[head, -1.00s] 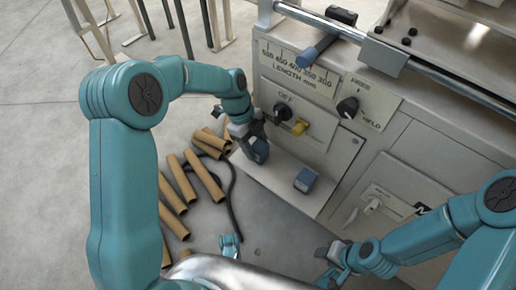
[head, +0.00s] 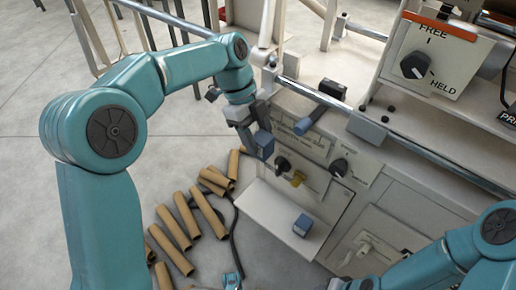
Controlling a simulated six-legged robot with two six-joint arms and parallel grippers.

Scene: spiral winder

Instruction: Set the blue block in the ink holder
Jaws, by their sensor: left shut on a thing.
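A blue block (head: 263,145) with dark grey on it is held in my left gripper (head: 256,132), which is shut on it. It hangs in the air in front of the machine's left end, above the shelf. A second block (head: 302,225), blue with a pale top, sits on the pale shelf (head: 268,217). I cannot make out the ink holder for certain. Only a dark bit of my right gripper (head: 338,284) shows at the bottom edge, too little to tell its state.
Several cardboard tubes (head: 181,226) lie on the floor left of the shelf. The machine carries a rail (head: 440,170), a blue-handled length stop (head: 318,114) and black knobs, including a FREE/HELD knob (head: 414,66). A "PRI…" label shows at the right edge.

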